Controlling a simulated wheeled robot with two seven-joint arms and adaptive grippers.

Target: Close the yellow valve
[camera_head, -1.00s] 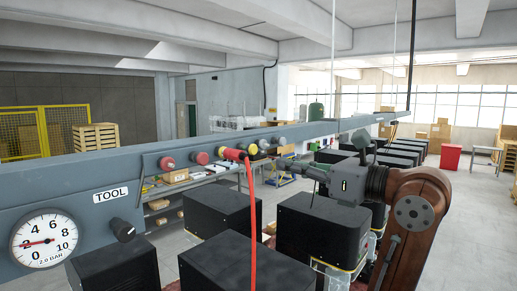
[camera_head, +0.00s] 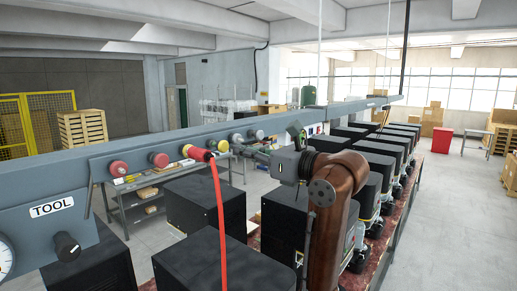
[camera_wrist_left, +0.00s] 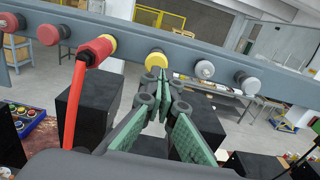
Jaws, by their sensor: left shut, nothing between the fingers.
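A row of round fittings sits on the face of a long grey rail (camera_head: 320,118). A plain yellow knob (camera_head: 222,146), which I take for the yellow valve, stands right of a red coupling (camera_head: 200,154) with a hanging red hose (camera_head: 220,215). In the left wrist view the yellow knob (camera_wrist_left: 156,60) is just beyond my fingertips. The red coupling (camera_wrist_left: 95,50) is left of it. My left gripper (camera_head: 250,151) is shut and empty, right of the knob; its green-padded fingers (camera_wrist_left: 163,84) point at the rail. Whether it touches the knob cannot be told. My right gripper is not in view.
Two red knobs (camera_head: 118,168) (camera_head: 159,159) are left of the coupling, and pale grey knobs (camera_wrist_left: 204,69) (camera_wrist_left: 243,80) right of the yellow one. A dark knob (camera_head: 66,246) sits under the TOOL label. Black boxes (camera_head: 205,212) stand below the rail.

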